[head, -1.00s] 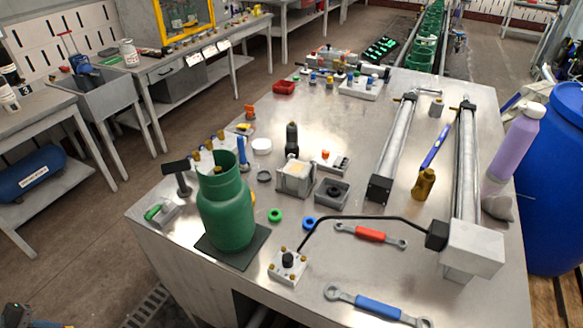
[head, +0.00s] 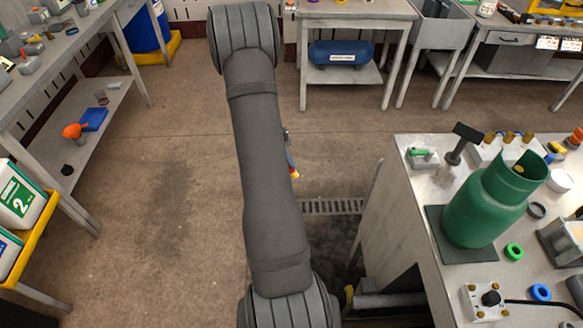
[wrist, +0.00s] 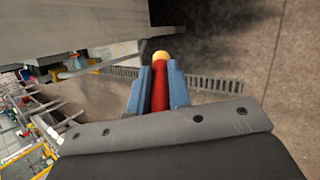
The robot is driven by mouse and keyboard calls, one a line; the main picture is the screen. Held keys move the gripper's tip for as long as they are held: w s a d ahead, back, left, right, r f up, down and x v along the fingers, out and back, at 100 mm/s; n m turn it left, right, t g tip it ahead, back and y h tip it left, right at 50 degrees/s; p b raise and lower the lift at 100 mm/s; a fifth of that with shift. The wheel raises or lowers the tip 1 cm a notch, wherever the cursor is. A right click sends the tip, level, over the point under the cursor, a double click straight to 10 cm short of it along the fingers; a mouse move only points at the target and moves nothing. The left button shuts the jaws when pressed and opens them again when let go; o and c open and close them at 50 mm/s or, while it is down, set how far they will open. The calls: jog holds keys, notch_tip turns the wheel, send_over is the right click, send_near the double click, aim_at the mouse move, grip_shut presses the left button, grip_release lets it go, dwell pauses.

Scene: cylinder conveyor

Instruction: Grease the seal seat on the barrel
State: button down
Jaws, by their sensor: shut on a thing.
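My gripper (wrist: 157,78) has blue fingers and is shut on a red rod-like tool (wrist: 159,95) with a rounded yellow end, in the wrist view. In the head view my gripper (head: 290,157) is mostly hidden behind my arm, over the floor left of the bench. A green, open-collared cylinder (head: 487,205) stands upright on a dark pad (head: 440,235) at the bench's left end, apart from my gripper. I cannot make out a seal seat, and no silver tube shows now.
The steel bench (head: 405,180) fills the right side. On it are a black-headed stand (head: 461,142), a green ring (head: 514,252), a blue ring (head: 540,292) and a switch box (head: 487,300). A floor grate (head: 332,206) lies left of the bench; open floor lies farther left.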

jog(key=w+d+r, duration=0.2)
jog(key=d+r, duration=0.3)
jog(key=d, duration=0.6)
jog(key=w+d+r, duration=0.2)
jog(key=d+r, duration=0.2)
jog(key=d, duration=0.6)
jog(key=s+d+r+n, duration=0.1)
jog(key=s+d+r, duration=0.1)
jog(key=d+r, duration=0.65)
jog(key=s+d+r, duration=0.3)
jog(key=d+r, duration=0.2)
jog(key=d, duration=0.6)
jog(key=s+d+r, duration=0.8)
jog(key=s+d, duration=0.4)
jog(key=s, duration=0.2)
jog(key=s+d+r, duration=0.2)
jog(key=s+r, duration=0.1)
jog(key=s, duration=0.5)
jog(key=s+d+r+m, duration=0.1)
jog(key=s+d+r, duration=0.2)
jog(key=s, duration=0.4)
jog(key=s+d+r, duration=0.2)
jog(key=s+r, duration=0.1)
jog(key=s, duration=0.5)
jog(key=shift+w+a+f, duration=0.1)
jog(key=shift+f, duration=2.25)
